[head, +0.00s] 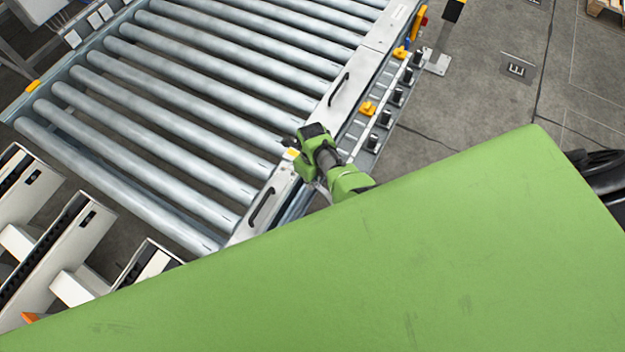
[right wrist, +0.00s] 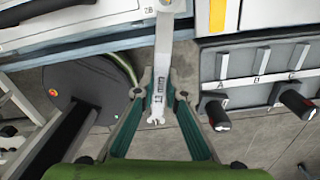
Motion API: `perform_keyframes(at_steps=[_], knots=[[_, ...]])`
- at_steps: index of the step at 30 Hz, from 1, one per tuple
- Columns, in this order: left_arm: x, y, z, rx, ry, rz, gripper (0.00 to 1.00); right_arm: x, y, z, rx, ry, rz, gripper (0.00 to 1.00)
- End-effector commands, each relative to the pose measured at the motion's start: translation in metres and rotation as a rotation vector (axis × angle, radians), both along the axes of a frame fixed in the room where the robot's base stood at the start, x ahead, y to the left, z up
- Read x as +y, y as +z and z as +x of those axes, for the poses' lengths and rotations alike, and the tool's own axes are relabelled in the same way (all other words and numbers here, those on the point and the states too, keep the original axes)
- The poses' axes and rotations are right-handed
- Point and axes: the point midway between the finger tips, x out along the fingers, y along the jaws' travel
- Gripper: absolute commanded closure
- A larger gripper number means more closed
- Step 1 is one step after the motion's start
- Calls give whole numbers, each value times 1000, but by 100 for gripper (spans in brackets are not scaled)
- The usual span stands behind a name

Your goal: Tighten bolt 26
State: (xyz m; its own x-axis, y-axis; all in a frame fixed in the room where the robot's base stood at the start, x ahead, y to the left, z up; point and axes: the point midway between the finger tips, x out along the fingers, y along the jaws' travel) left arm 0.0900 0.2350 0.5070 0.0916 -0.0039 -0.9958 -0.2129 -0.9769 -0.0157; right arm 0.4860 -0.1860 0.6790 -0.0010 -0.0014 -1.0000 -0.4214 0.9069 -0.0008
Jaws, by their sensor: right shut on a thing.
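In the right wrist view my right gripper (right wrist: 161,76) is shut on a grey wrench (right wrist: 158,100) with size lettering on its shank. One open jaw of the wrench points back toward the camera. The other end runs up to the machine frame and out of the picture. In the head view my right arm reaches the conveyor's side rail (head: 325,110), but its fingers and the wrench cannot be made out there. My left gripper is not in view.
The roller conveyor (head: 190,90) fills the upper left. Black knobs on a side rack stand beside the rail; in the right wrist view a panel (right wrist: 255,75) carries several black-and-red handles (right wrist: 293,103). Black rail handles (head: 262,206) stick up.

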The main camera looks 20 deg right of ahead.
Motion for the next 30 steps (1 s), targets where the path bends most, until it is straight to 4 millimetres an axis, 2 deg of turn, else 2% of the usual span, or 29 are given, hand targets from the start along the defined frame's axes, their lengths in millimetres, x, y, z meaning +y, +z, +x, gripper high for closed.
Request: perform_keyframes(at_steps=[8,24,30], knots=[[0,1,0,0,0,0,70,0,1,1,-1,0,0,100],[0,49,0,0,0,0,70,0,50,0,-1,-1,0,100],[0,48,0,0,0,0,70,0,50,0,0,0,0,100]])
